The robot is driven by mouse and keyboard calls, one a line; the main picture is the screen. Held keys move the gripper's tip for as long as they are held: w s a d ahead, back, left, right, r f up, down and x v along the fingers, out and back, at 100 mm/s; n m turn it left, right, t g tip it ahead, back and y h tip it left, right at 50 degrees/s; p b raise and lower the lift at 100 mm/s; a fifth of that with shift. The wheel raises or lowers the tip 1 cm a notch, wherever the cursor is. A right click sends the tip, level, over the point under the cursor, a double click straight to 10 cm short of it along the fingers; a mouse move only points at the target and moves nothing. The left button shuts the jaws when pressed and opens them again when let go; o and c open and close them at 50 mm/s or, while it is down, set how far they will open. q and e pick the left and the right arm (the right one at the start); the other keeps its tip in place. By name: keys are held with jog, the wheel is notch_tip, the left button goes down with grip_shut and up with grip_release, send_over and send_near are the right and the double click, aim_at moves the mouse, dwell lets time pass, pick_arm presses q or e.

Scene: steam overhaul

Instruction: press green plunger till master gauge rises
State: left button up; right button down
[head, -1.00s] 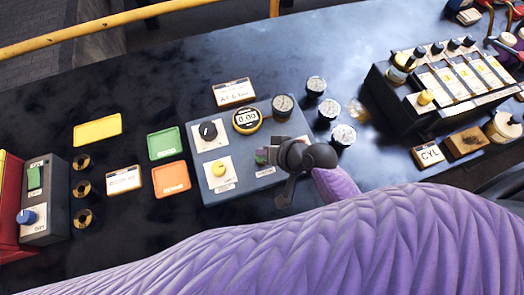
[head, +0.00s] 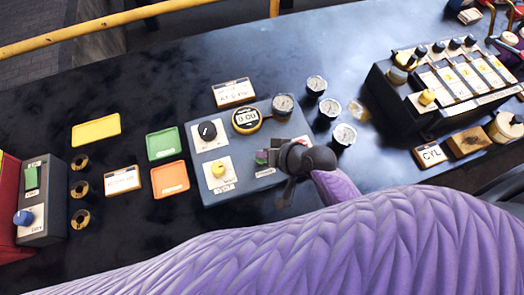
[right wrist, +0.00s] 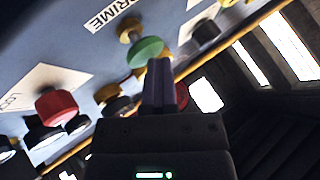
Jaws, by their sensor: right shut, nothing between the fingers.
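The grey gauge panel (head: 242,192) lies on the dark bench in the middle of the head view. Its round master gauge (head: 246,118) has a yellow rim and reads 0.00. The green plunger (head: 261,157) is mostly hidden behind my right gripper (head: 272,161). In the right wrist view the green plunger (right wrist: 145,51) stands on a brass stem beside a PRIME label. My right gripper (right wrist: 160,64) is shut and empty, its tips right at the plunger's edge; whether they touch I cannot tell. My left gripper is not in view.
A valve block (head: 440,85) is further right. Green (head: 163,144) and orange (head: 170,179) trays lie to the left.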

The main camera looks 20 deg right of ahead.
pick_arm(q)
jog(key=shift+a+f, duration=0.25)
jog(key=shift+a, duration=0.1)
pick_arm(e)
jog(key=shift+f, duration=0.4)
jog(key=shift+r+p, duration=0.85)
jog(key=shift+r, duration=0.05)
jog(key=shift+r+p, duration=0.85)
jog(key=shift+p, duration=0.1)
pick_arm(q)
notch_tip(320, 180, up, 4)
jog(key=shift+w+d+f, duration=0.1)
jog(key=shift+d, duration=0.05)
